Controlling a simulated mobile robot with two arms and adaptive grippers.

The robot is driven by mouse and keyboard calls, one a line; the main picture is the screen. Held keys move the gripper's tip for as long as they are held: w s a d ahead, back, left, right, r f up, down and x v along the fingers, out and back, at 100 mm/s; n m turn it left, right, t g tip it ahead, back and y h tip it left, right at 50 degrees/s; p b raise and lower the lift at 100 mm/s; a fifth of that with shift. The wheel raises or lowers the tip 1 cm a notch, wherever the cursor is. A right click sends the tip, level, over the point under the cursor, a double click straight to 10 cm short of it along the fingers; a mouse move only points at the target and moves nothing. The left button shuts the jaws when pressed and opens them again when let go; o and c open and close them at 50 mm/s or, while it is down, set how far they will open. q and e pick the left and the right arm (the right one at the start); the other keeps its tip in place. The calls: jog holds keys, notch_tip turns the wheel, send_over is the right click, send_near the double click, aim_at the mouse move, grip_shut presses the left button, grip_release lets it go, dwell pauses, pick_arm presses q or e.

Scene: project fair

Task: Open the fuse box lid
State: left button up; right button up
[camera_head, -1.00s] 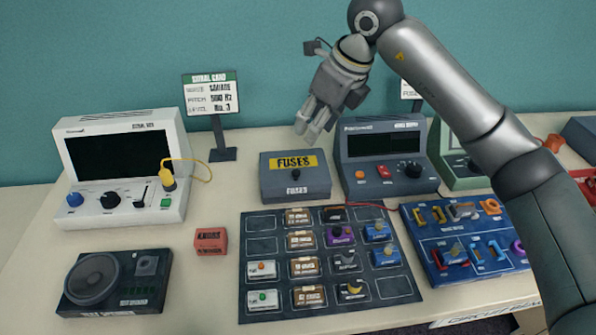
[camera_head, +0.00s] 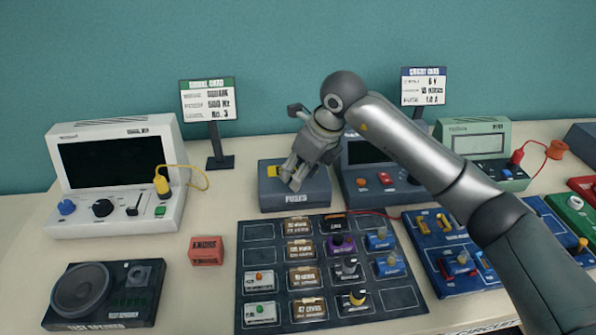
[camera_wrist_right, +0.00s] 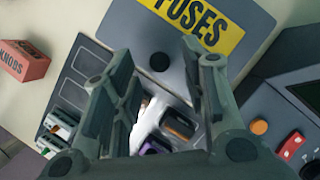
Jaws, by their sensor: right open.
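The grey fuse box (camera_head: 275,202) stands at the back middle of the table in the head view, its lid shut. In the right wrist view the lid (camera_wrist_right: 240,22) shows a yellow FUSES label (camera_wrist_right: 205,20) and a round dark knob (camera_wrist_right: 159,62). My right gripper (camera_head: 291,175) is over the lid in the head view, hiding the knob and most of the label. In the wrist view its two fingers are apart, with the knob a little beyond and between the fingertips. Nothing is held. My left gripper is in neither view.
A grey meter (camera_head: 362,155) stands close on the fuse box's right, partly behind my arm. A dark parts board (camera_head: 258,283) lies in front. A white scope (camera_head: 120,213) and a red knobs box (camera_head: 207,251) are at the left, with bare table between.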

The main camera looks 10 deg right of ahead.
jog(key=shift+x, duration=0.8)
grip_shut()
